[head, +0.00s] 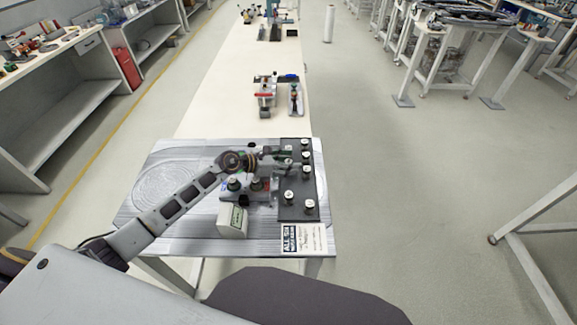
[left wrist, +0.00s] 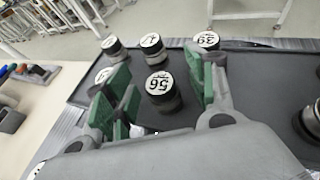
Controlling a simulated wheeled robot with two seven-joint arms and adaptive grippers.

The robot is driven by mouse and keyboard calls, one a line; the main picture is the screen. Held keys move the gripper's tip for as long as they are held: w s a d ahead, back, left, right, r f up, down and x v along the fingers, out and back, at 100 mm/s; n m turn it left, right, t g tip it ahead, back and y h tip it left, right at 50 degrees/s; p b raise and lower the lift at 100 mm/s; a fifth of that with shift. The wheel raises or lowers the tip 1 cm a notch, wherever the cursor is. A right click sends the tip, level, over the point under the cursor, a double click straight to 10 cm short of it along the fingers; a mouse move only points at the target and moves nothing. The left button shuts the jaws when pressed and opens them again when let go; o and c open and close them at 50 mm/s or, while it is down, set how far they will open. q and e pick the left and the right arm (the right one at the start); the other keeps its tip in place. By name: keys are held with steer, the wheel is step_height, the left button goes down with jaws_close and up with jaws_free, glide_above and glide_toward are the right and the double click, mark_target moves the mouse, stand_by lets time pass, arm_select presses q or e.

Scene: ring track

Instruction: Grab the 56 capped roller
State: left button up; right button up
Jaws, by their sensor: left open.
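The 56 capped roller (left wrist: 163,97) is a dark cylinder with a white cap marked 56. In the left wrist view it stands upright between the green-padded fingers of my left gripper (left wrist: 168,80). The fingers are open, with a gap visible on the roller's right side. In the head view my left gripper (head: 284,160) reaches over the left part of the black tray (head: 300,184); the labels there are too small to read. Other capped rollers stand around it, such as one marked 39 (left wrist: 206,41) and one marked 17 (left wrist: 151,44). My right gripper is not in view.
On the tray's near half stand more rollers (head: 308,206). A pale box (head: 233,221) and a printed card (head: 304,239) lie on the near table. A small rig with coloured knobs (head: 258,185) stands left of the tray. More devices (head: 265,98) stand farther back.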

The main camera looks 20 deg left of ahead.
arm_select(q)
steer(key=c, duration=1.2)
steer(key=shift+r, duration=0.1)
steer(key=shift+c, duration=0.2)
step_height(320, 180, up, 28)
steer(key=shift+b, duration=0.3)
